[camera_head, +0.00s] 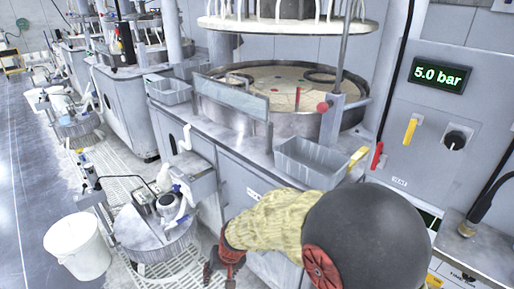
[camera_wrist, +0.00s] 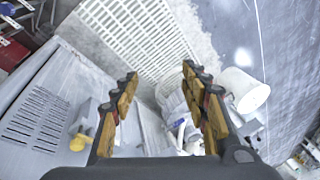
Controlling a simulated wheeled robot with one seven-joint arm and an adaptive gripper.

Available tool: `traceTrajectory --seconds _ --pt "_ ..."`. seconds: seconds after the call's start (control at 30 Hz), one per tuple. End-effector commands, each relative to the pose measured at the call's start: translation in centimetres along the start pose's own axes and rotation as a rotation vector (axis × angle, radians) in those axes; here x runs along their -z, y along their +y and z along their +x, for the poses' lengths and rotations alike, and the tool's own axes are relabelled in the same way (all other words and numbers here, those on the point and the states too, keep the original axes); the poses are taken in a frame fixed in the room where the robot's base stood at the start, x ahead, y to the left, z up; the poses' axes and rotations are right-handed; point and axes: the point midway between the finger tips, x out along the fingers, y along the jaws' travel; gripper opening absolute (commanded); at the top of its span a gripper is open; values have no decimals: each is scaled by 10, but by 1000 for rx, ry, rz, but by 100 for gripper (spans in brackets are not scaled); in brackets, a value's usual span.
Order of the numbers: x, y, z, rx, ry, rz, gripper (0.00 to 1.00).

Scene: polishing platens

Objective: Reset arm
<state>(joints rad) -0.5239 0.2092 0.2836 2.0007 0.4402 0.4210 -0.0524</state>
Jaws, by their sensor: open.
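My gripper (camera_head: 219,270) hangs at the lower middle of the head view, in front of the machine's cabinet side. In the wrist view my gripper (camera_wrist: 159,76) is open, its two yellow-padded fingers wide apart with nothing between them. My arm shows as a yellow sleeve and a dark rounded part at the lower right of the head view. Past the fingers the wrist view shows the grated floor and the cabinet side.
The polishing machine (camera_head: 220,137) with its round platen (camera_head: 285,87) stands behind my arm. An empty grey tray (camera_head: 312,163) sits on its front edge. A round drum (camera_head: 155,241) and a white bucket (camera_head: 77,247) stand left. A panel (camera_head: 441,75) reads 5.0 bar.

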Motion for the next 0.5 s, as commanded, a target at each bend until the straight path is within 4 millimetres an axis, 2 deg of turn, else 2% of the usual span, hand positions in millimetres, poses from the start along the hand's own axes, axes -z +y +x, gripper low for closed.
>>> traceTrajectory --seconds 0.03,0.2,0.5 --pt "-11 12 -32 -8 -18 -11 45" --pt "-58 54 -115 -60 -81 -40 45" --pt "-134 125 -235 -179 -73 -41 45"
